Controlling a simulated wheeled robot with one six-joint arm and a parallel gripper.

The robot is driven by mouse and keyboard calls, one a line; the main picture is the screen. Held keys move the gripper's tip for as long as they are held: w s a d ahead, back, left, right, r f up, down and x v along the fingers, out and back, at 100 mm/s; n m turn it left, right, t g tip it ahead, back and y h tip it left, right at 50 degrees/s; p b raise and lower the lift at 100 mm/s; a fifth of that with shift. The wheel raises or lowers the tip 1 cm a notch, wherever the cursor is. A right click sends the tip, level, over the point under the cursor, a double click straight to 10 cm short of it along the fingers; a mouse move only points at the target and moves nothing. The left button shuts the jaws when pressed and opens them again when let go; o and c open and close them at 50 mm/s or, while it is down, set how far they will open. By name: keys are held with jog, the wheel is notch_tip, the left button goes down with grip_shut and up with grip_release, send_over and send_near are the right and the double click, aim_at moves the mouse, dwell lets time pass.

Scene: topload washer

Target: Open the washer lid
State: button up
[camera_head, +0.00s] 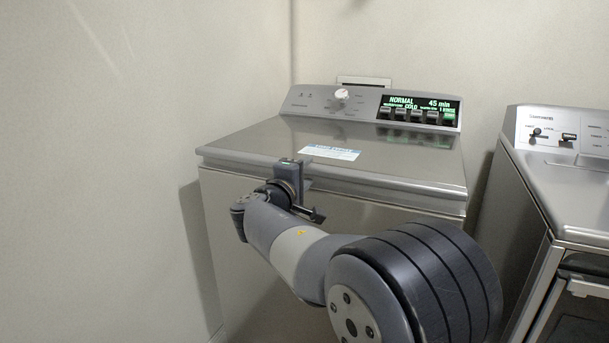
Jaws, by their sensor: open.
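The washer (240,230) is a grey metal top-loader in the middle of the head view. Its flat lid (250,143) lies down and looks shut, with a white and blue label (330,153) near the front edge. My gripper (316,200) is at the front edge of the lid, near its middle. It is open and nothing shows between its fingers. The fingers are small and partly hidden by my wrist, so I cannot tell whether they touch the lid edge. My arm covers part of the washer's front.
The control panel (370,105) with a white knob (341,95) and a lit display (419,103) stands behind the lid. A second appliance (570,190) stands close on the right, with a narrow gap between. A plain wall (110,150) is at the left.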

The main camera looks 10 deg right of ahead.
grip_shut()
dwell(0.3)
dwell(0.3)
